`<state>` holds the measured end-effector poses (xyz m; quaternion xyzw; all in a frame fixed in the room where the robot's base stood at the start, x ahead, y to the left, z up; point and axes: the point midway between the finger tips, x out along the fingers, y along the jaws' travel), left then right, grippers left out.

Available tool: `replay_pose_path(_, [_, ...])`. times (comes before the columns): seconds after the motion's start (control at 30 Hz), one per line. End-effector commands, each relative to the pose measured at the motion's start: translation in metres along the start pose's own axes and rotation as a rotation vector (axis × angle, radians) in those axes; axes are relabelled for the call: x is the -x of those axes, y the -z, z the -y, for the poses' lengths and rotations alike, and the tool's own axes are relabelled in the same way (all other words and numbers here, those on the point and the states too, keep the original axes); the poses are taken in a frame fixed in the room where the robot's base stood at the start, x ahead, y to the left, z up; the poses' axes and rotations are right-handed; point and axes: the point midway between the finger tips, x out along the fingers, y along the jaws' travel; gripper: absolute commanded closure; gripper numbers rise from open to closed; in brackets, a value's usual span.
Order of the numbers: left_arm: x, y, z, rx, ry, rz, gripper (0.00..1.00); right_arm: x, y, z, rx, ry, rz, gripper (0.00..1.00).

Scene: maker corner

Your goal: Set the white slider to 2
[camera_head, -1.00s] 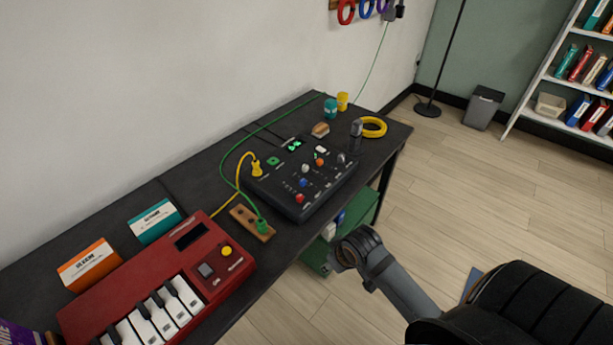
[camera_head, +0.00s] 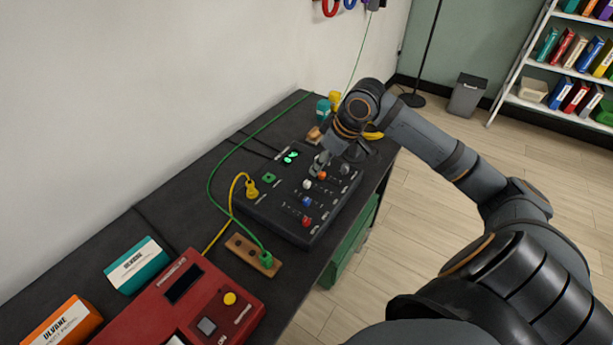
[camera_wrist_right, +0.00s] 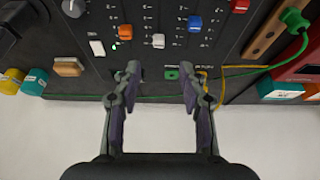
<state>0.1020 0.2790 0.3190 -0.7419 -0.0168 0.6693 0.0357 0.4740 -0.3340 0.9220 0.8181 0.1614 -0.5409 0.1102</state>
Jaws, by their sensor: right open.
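The white slider (camera_head: 307,184) is a small white knob in a slot on the black mixer panel (camera_head: 284,217), between the orange slider (camera_head: 322,175) and the blue slider (camera_head: 306,201). In the right wrist view the white slider (camera_wrist_right: 158,40) lies just beyond my fingertips, roughly centred between them. Scale marks run beside its slot, but their numbers are too small to read. My right gripper (camera_head: 318,166) is over the panel's far part; in the wrist view the right gripper (camera_wrist_right: 160,72) is open and empty, with fingers apart. My left gripper is out of view.
A red slider (camera_head: 306,221) is nearby. A white button (camera_wrist_right: 97,47) is beside the orange slider.

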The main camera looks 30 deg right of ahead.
Motion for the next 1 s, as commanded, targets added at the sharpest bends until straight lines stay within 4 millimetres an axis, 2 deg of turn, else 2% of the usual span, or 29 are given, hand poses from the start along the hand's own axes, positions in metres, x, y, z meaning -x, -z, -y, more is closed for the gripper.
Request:
replay_pose_path(0.03, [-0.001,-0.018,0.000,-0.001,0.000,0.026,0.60,-0.008,0.000,0.002,-0.004,0.007,-0.004,0.58])
replay_pose_path(0.07, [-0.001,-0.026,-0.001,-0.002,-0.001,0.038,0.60,-0.012,0.000,0.002,-0.004,0.007,-0.004,0.58])
replay_pose_path(0.1, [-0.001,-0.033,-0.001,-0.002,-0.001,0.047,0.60,-0.019,0.000,0.003,-0.004,0.009,-0.003,0.58])
replay_pose_path(0.17, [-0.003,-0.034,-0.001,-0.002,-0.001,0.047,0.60,-0.031,0.000,0.003,-0.006,0.010,-0.003,0.58])
replay_pose_path(0.4, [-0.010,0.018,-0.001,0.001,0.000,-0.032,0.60,-0.077,-0.001,0.003,-0.004,0.007,0.000,0.58])
replay_pose_path(0.5, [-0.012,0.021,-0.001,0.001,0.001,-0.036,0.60,-0.089,-0.001,0.002,-0.003,0.003,0.000,0.58])
replay_pose_path(0.63, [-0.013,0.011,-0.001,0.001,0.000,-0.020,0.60,-0.097,-0.001,0.001,-0.001,0.001,0.001,0.58])
replay_pose_path(0.87, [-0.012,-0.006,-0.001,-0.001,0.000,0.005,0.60,-0.098,-0.001,0.001,-0.001,0.000,0.001,0.58])
replay_pose_path(0.9, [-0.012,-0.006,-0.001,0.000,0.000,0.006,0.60,-0.098,-0.001,0.001,-0.001,0.000,0.001,0.60])
replay_pose_path(1.0, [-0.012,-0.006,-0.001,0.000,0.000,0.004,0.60,-0.098,-0.001,0.001,-0.001,0.000,0.001,0.73])
